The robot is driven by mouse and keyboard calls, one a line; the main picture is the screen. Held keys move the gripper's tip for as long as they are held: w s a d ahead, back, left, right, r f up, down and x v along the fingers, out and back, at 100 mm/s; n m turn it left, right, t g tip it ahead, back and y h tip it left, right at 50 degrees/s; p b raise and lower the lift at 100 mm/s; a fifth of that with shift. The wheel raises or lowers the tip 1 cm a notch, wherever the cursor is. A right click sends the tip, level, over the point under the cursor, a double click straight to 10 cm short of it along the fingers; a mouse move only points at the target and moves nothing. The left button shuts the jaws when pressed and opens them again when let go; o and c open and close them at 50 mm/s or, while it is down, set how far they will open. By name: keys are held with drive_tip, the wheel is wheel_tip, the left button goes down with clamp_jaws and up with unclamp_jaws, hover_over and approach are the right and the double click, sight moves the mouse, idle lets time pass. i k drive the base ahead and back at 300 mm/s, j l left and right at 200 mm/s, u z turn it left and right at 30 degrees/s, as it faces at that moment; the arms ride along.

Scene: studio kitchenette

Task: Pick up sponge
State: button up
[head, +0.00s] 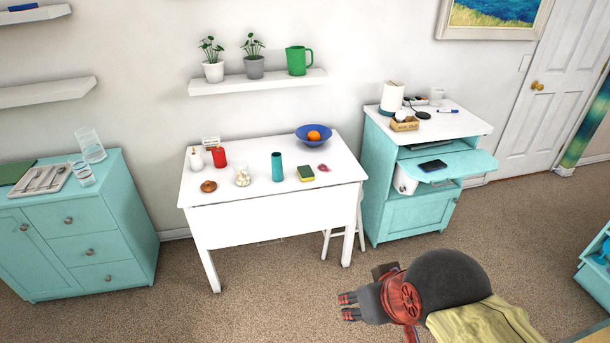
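The sponge (306,173), yellow with a dark green top, lies on the white table (220,197) toward its right side. A teal cup (277,167) stands just left of it and a small pinkish-red item (323,168) lies just right of it. My gripper (347,306) is low in the picture, in front of the table and apart from it, well away from the sponge. Its red-tipped fingers point left. They look small and close together, and I cannot tell whether they are open. I see nothing clearly held.
The table also bears a blue bowl (316,135) with an orange fruit, a red mug (219,157), a glass jar (242,176) and a brown pastry (208,186). A stool (340,217) is partly under the table. Teal cabinets stand either side. Carpet (270,290) in front is clear.

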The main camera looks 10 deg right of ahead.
sight(306, 173)
drive_tip(key=i+l+u, duration=0.35)
drive_tip(key=i, duration=0.35)
drive_tip(key=i+l+u, duration=0.35)
drive_tip(key=i, duration=0.3)
drive_tip(key=i+l+u, duration=0.35)
drive_tip(key=i+l, duration=0.2)
drive_tip(key=l, duration=0.25)
